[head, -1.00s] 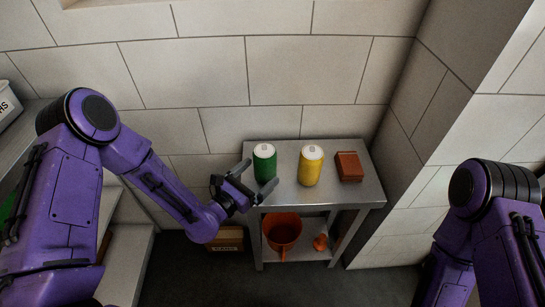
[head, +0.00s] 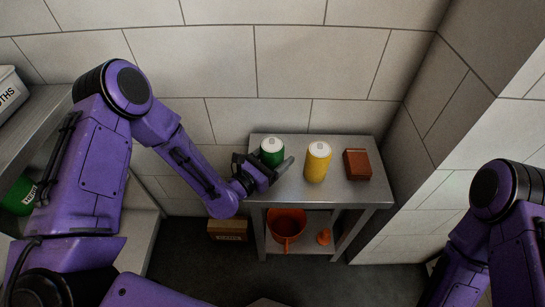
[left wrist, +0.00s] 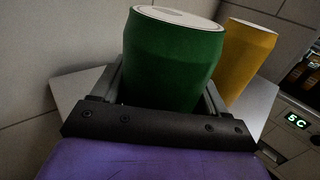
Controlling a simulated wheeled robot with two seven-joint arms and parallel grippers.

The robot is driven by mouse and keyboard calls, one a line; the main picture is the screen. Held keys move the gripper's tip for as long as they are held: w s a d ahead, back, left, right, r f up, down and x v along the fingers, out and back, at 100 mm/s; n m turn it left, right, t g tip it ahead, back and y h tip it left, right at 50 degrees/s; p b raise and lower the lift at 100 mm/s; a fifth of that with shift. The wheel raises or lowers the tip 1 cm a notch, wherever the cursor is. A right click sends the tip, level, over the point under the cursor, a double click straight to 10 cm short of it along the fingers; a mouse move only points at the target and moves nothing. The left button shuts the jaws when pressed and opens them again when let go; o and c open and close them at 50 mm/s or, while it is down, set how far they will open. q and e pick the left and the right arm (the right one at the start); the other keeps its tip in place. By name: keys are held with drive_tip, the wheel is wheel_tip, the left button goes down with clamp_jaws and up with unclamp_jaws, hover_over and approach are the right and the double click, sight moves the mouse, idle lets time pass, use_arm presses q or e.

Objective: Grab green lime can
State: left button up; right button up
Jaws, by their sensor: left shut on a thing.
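The green can (head: 272,150) with a white top stands upright at the left side of the small metal table (head: 345,192). My left gripper (head: 270,168) is shut on it, with the fingers on either side of the can. In the left wrist view the green can (left wrist: 175,60) fills the space between the fingers, and its lower part is hidden behind the gripper body. Of my right arm only links show at the right edge of the head view; its gripper is not in view.
A yellow can (head: 317,162) stands just right of the green can, also seen in the left wrist view (left wrist: 246,62). A reddish-brown box (head: 357,164) stands further right. An orange bucket (head: 287,226) is on the lower shelf. Walls close in behind and at right.

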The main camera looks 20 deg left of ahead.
sight(276, 149)
use_arm(q)
drive_tip(key=shift+r, duration=0.35)
drive_tip(key=r, duration=0.3)
drive_tip(key=shift+s+d+r, duration=0.15)
drive_tip(key=shift+s, duration=0.15)
drive_tip(key=s+d+r+p, duration=0.6)
drive_tip(key=s+r, duration=0.3)
drive_tip(key=s, duration=0.2)
drive_tip(key=shift+s+d, duration=0.25)
drive_tip(key=shift+s, duration=0.15)
